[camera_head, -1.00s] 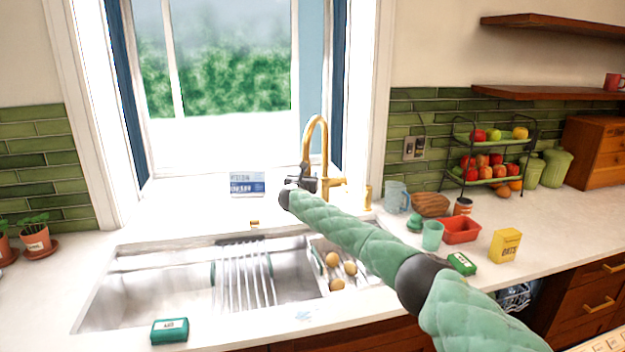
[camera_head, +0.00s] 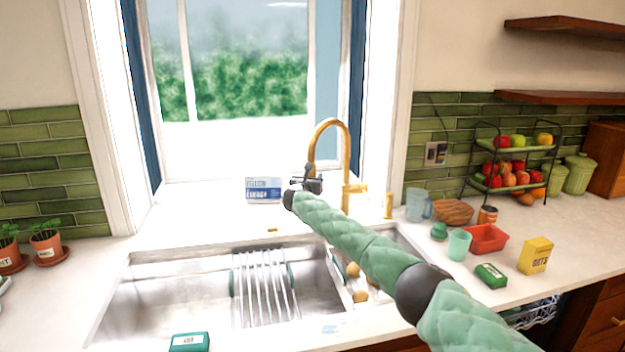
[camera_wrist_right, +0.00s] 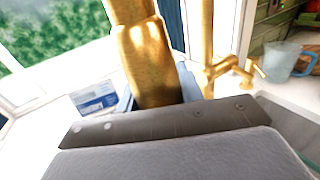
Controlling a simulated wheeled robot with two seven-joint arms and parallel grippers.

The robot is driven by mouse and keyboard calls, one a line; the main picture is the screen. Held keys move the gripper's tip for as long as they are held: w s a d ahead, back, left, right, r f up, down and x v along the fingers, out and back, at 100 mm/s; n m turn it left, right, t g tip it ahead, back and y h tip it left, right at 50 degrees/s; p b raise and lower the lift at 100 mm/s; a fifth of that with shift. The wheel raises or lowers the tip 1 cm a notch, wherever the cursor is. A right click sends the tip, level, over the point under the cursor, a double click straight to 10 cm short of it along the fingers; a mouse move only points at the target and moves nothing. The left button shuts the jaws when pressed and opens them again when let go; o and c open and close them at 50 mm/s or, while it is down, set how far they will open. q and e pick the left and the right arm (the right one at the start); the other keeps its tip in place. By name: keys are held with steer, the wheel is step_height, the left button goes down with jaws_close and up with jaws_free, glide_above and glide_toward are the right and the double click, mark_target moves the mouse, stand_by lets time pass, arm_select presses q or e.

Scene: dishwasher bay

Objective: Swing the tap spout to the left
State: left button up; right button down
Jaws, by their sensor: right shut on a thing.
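The golden tap (camera_head: 347,165) stands behind the sink, with its arched spout reaching to the left of its upright post. My right gripper (camera_head: 312,180) is at the spout's down-turned end, its arm coming in from the lower right. In the right wrist view the golden spout end (camera_wrist_right: 152,65) sits between the fingers of my right gripper (camera_wrist_right: 158,92), which is shut on it. The tap's post and side lever (camera_wrist_right: 218,70) show to the right of it there. My left gripper is not in view.
The sink (camera_head: 180,292) lies below, with a drying rack (camera_head: 265,285) and several round brown items in it. A blue-white box (camera_head: 263,190) stands on the sill left of the spout. A blue jug (camera_head: 417,205) stands right of the tap. The counter left of the sink has free room.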

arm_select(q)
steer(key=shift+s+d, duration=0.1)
arm_select(e)
steer(key=shift+a, duration=0.1)
steer(key=c, duration=0.9)
jaws_free()
steer(key=shift+s, duration=0.1)
steer(key=shift+s+f, duration=0.1)
steer(key=shift+s, duration=0.3)
arm_select(q)
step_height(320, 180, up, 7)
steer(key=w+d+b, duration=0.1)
steer(key=b, duration=0.1)
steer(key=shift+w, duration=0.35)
arm_select(e)
steer(key=s+a, duration=0.1)
steer(key=s, duration=0.5)
steer(key=shift+s+a, duration=0.2)
steer(key=shift+s, duration=0.2)
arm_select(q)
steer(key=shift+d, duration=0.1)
